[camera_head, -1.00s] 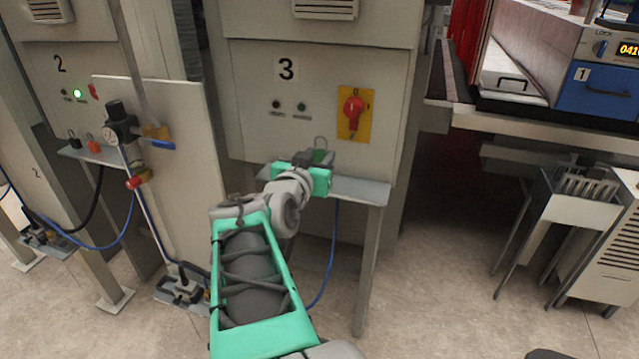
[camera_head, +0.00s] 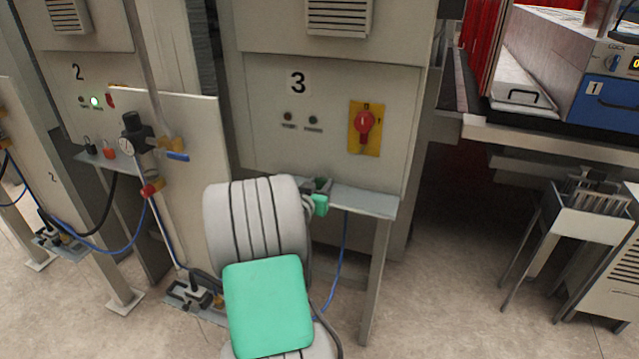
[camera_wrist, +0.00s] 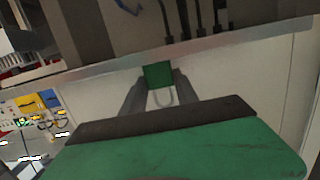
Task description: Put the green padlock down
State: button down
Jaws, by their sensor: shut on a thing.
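The green padlock (camera_wrist: 157,76) is between my gripper's fingertips in the wrist view, its pale shackle (camera_wrist: 162,98) pointing back toward the palm. My gripper (camera_wrist: 158,84) is shut on its body. In the head view my gripper (camera_head: 318,186) is at the shelf (camera_head: 362,200) under panel 3, largely hidden behind my own arm. The padlock cannot be made out there. In the wrist view the padlock is close to the edge of a grey ledge (camera_wrist: 225,45); I cannot tell whether it touches it.
Panel 3 (camera_head: 335,130) rises behind the shelf, with a red rotary switch (camera_head: 365,122) on a yellow plate. A second shelf (camera_head: 105,158) on the left holds a black and a red padlock (camera_head: 109,153). The shelf's right part is bare.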

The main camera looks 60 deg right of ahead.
jog(key=shift+f, duration=0.15)
jog(key=c, duration=0.9)
grip_release()
